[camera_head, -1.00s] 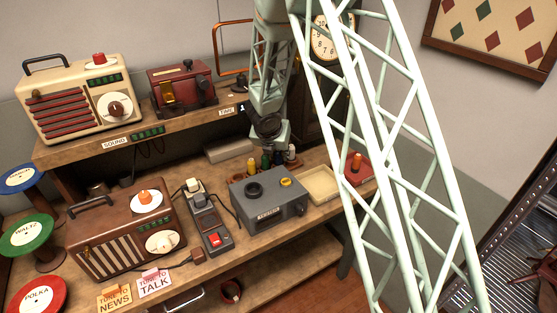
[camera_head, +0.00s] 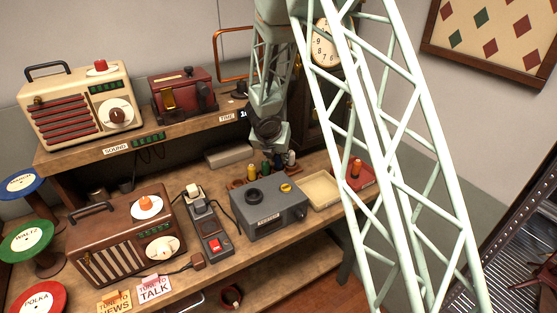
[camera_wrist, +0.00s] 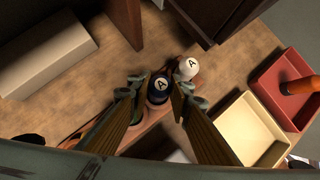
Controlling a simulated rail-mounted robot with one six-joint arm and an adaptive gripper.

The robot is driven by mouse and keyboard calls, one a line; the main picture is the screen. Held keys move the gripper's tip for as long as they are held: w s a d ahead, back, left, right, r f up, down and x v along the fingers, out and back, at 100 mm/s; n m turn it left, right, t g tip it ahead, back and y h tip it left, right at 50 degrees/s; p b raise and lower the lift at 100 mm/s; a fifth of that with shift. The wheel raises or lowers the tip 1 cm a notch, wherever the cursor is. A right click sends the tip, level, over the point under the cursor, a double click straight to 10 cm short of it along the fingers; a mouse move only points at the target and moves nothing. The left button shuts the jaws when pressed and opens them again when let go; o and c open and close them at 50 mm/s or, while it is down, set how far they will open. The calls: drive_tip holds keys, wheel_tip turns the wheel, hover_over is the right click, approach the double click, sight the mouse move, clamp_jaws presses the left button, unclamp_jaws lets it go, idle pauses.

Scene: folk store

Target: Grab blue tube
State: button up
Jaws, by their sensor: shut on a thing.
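The blue tube (camera_wrist: 158,92) is dark blue with a round top marked "A". It stands in a wooden rack at the back of the bench and also shows small in the head view (camera_head: 277,162). My gripper (camera_wrist: 158,90) is around it from above, one finger on each side, shut on it. In the head view my gripper (camera_head: 273,148) hangs over the rack, its fingertips hard to make out. The tube's lower part is hidden.
A white tube (camera_wrist: 188,67) stands close beside the right finger. Yellow (camera_head: 251,172) and green (camera_head: 266,168) tubes stand to the left. A grey box (camera_head: 268,210) is in front. A cream tray (camera_wrist: 240,132) and a red tray (camera_wrist: 270,82) with an orange tube lie right.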

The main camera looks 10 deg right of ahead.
drive_tip(key=shift+r+p, duration=1.75)
drive_tip(key=shift+r, duration=2.5)
drive_tip(key=shift+a, duration=0.1)
